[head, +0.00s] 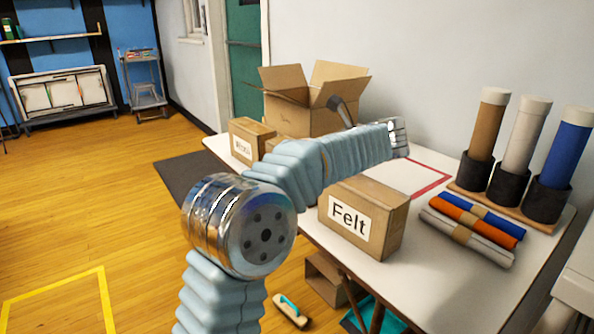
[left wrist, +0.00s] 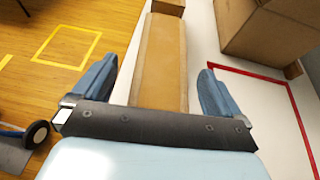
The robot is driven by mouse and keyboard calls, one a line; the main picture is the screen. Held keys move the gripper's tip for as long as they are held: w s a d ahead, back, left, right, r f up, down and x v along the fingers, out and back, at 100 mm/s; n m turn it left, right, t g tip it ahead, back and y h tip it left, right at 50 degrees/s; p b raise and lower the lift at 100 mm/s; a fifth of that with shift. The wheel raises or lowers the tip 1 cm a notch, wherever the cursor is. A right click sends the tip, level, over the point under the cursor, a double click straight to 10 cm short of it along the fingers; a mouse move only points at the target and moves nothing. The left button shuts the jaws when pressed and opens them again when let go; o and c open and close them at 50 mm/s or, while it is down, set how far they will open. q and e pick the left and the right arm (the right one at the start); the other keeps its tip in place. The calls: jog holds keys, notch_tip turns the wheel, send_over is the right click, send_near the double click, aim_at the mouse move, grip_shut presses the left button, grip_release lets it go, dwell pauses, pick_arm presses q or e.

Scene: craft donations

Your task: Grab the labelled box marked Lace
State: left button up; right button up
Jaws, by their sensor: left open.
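A cardboard box labelled Felt (head: 365,220) stands on the table's near side. A second labelled box (head: 250,140) stands at the far left end; its label is too small to read surely. Part of another box (head: 274,144) shows between that one and my left arm, its label hidden. No label reading Lace is visible. In the left wrist view, my left gripper (left wrist: 156,70) is open, its fingers either side of a long taped cardboard box (left wrist: 160,50), with a gap to the right finger. In the head view my arm hides this gripper. My right gripper is not in view.
A large open carton (head: 308,110) stands behind the arm. A red outlined area (head: 432,187) marks the white table (head: 310,235). Rolls in black cups (head: 500,180) and bundled rolls (head: 470,230) occupy the right end.

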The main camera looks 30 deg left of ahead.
pick_arm(q)
jog(key=x, duration=0.4)
jog(key=shift+w+a+f, duration=0.15)
jog(key=shift+w, duration=0.1)
jog(key=c, duration=1.7)
